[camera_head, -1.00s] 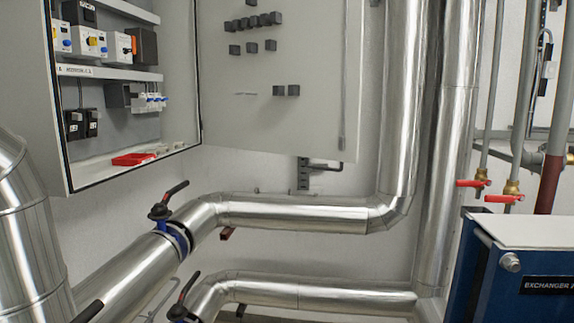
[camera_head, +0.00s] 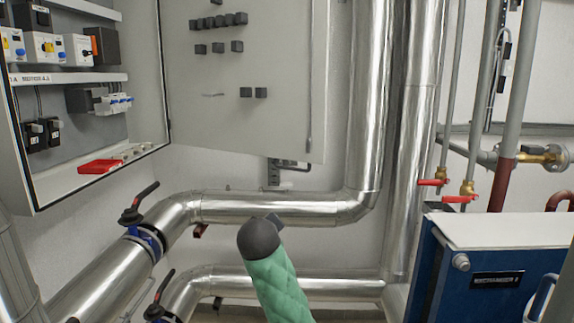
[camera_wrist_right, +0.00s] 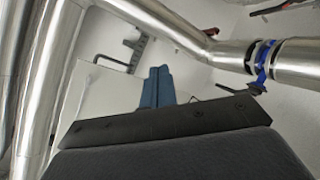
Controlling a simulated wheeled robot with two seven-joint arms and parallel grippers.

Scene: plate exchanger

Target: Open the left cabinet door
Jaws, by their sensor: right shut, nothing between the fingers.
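The grey wall cabinet (camera_head: 85,182) stands at the left in the head view, with its front uncovered and switchgear showing inside. Its door (camera_head: 215,125) is swung out to the right of the opening, inner face toward me. The door's lower edge hangs above the pipes. My right arm comes up from the bottom, with a green sleeve and dark end, below the door. In the right wrist view the blue fingers of my right gripper (camera_wrist_right: 157,86) are together and empty. I cannot tell whether they touch anything. My left gripper is not in view.
A large silver pipe (camera_head: 270,208) runs below the door and turns upward on its right. A black-handled valve (camera_head: 135,208) sits below the cabinet. A blue exchanger (camera_head: 455,270) stands at lower right, with red-handled valves (camera_head: 460,199) above it.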

